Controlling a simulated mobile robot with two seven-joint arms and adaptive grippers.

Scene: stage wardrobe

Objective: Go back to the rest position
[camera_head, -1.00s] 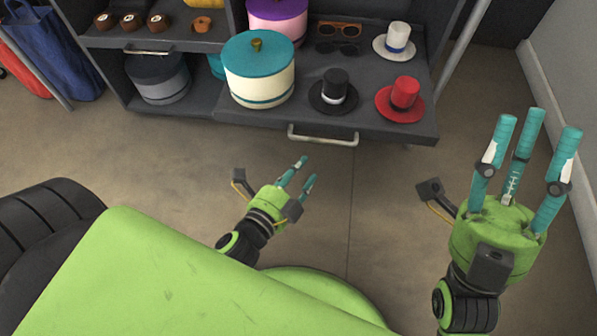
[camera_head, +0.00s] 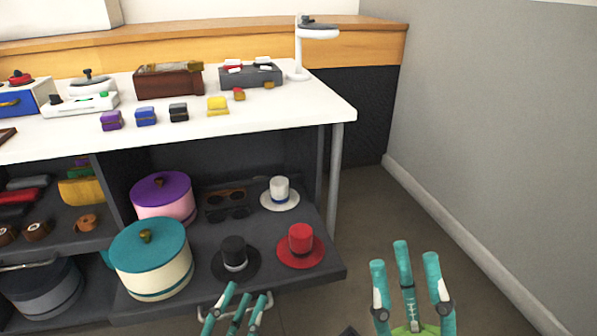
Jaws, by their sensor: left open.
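My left gripper (camera_head: 243,300) shows at the bottom edge, its teal fingers apart and empty, in front of the drawer handle. My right gripper (camera_head: 405,270) is to its right, with its teal fingers spread and nothing between them. It is over the floor, right of the pulled-out shelf (camera_head: 190,305). Both palms are mostly or wholly cut off by the frame's lower edge.
A black hat (camera_head: 235,257), a red hat (camera_head: 301,247), a white hat (camera_head: 279,193) and round boxes, one teal-lidded (camera_head: 150,258), stand on the shelf. Above is a white counter (camera_head: 310,107) with small boxes and a lamp (camera_head: 301,50). A grey wall (camera_head: 500,130) bounds the right.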

